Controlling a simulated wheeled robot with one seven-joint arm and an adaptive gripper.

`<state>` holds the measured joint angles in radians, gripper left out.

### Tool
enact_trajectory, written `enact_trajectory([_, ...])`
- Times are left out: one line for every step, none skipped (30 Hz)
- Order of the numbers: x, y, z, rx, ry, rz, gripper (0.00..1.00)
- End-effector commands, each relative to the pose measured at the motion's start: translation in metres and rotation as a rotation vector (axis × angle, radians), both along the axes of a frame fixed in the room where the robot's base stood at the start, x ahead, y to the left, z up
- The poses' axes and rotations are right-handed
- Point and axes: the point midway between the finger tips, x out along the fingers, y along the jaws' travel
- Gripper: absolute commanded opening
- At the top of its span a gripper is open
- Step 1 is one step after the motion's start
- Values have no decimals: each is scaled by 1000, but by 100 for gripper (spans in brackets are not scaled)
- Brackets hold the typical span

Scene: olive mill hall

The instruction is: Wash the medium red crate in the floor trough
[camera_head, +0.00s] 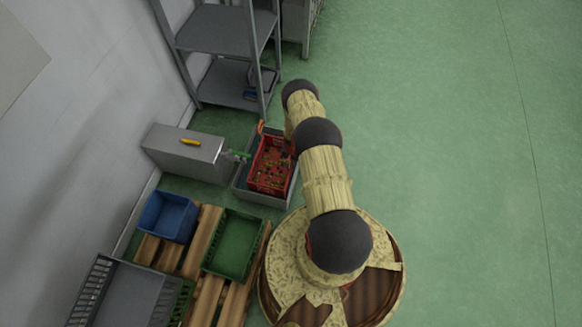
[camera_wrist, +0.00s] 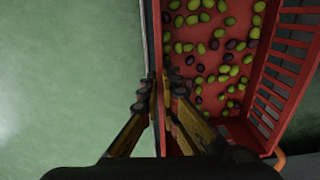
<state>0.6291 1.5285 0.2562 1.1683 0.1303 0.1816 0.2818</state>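The red crate (camera_head: 285,170) sits in the grey floor trough (camera_head: 241,191), left of my arm in the head view. Green and dark olives lie on its bottom. In the wrist view its near side wall (camera_wrist: 157,30) runs between the two fingers of my gripper (camera_wrist: 158,88). One finger is outside the wall and the other inside, their tips close against the rim, so the gripper looks shut on it. My arm hides the gripper in the head view. Whether the crate touches the trough bottom cannot be told.
A wooden pallet (camera_head: 207,225) carries a blue crate (camera_head: 168,215) and a green crate (camera_head: 233,245). A metal shelf (camera_head: 215,30) stands behind. The floor right is clear.

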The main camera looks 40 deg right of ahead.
Motion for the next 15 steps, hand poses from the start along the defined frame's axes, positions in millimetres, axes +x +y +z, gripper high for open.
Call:
enact_trajectory([2,-2,8,-2,-4,0,0])
enact_trajectory([2,-2,11,-2,-3,0,0])
enact_trajectory([2,-1,14,-2,-2,0,0])
enact_trajectory([2,-1,16,-2,-2,0,0])
enact_trajectory([1,-1,19,-1,-2,0,0])
enact_trajectory([1,-1,22,-1,-2,0,0])
enact_trajectory([1,-1,24,-1,-2,0,0])
enact_trajectory([1,-1,27,-1,-2,0,0])
enact_trajectory([1,-1,31,-1,-2,0,0])
enact_trajectory([2,-1,33,-2,-2,0,0])
enact_trajectory([2,-1,36,-2,-2,0,0])
enact_trajectory([2,-1,39,-2,-2,0,0])
enact_trajectory([2,-1,41,-2,-2,0,0])
enact_trajectory([2,-1,44,-2,-2,0,0])
enact_trajectory([2,-1,47,-2,-2,0,0])
